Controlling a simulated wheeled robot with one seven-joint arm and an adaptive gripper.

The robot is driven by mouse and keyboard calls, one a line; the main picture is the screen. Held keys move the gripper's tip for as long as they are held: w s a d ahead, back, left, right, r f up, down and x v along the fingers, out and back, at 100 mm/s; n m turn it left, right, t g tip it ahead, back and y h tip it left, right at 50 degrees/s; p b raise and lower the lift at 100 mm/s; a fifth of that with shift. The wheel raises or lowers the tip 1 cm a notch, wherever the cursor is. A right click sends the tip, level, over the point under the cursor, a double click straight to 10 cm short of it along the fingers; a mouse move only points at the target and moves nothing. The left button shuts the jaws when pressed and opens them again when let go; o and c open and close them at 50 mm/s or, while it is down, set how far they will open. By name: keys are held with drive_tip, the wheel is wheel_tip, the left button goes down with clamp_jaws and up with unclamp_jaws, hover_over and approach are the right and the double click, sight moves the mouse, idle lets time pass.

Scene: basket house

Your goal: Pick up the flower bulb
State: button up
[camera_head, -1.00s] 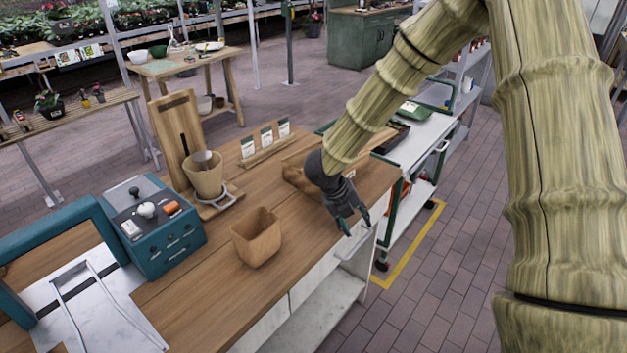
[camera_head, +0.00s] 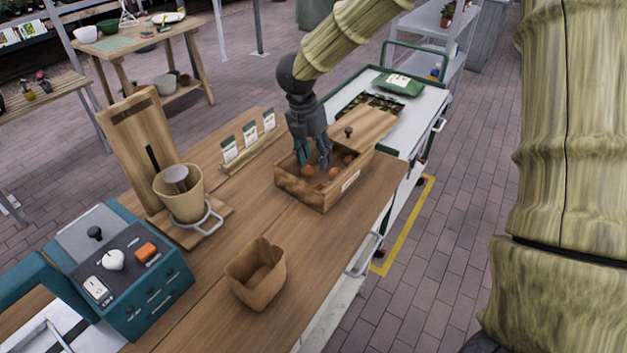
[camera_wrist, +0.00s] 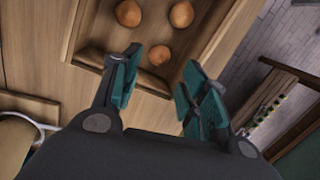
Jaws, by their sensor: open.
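Several round orange-brown flower bulbs lie in an open wooden box. In the head view one bulb (camera_head: 307,170) is at the left of the box, by my fingers. The box (camera_head: 318,197) has a light wooden lid (camera_head: 362,130) with a dark knob over its far right part. My gripper (camera_head: 314,158) points down at the box, open and empty. In the wrist view my gripper's teal fingers (camera_wrist: 160,88) are spread, with a bulb (camera_wrist: 159,55) just beyond the gap between the tips. Two more bulbs (camera_wrist: 129,13) (camera_wrist: 181,14) lie farther off. Exact finger height is unclear.
A teal control box (camera_head: 125,270) and a stand with a tan pot (camera_head: 180,195) are at left. Seed packets (camera_head: 248,137) stand behind. A white cart (camera_head: 425,105) adjoins the bench.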

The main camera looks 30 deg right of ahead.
sight(319, 183)
drive_tip(key=shift+s+f+p, duration=0.4)
drive_tip(key=shift+s+f, duration=0.5)
drive_tip(key=shift+f, duration=0.3)
drive_tip(key=shift+w+d+f, duration=0.1)
drive_tip(key=shift+w+f, duration=0.2)
drive_tip(key=shift+f, duration=0.2)
drive_tip(key=shift+w+f, duration=0.25)
drive_tip(key=shift+f, duration=0.2)
drive_tip(key=shift+w+f, duration=0.15)
drive_tip(key=shift+f, duration=0.05)
drive_tip(key=shift+s+d+f+p, duration=0.1)
drive_tip(key=shift+s+f+p, duration=0.2)
drive_tip(key=shift+s+p, duration=0.2)
wheel_tip(319, 183, down, 3)
drive_tip(key=shift+w+d+f+p, duration=0.1)
drive_tip(key=shift+w+d+p, duration=0.05)
drive_tip(key=shift+p, duration=0.45)
drive_tip(key=shift+d+f, duration=0.1)
drive_tip(key=shift+f, duration=0.3)
drive_tip(key=c, duration=0.6)
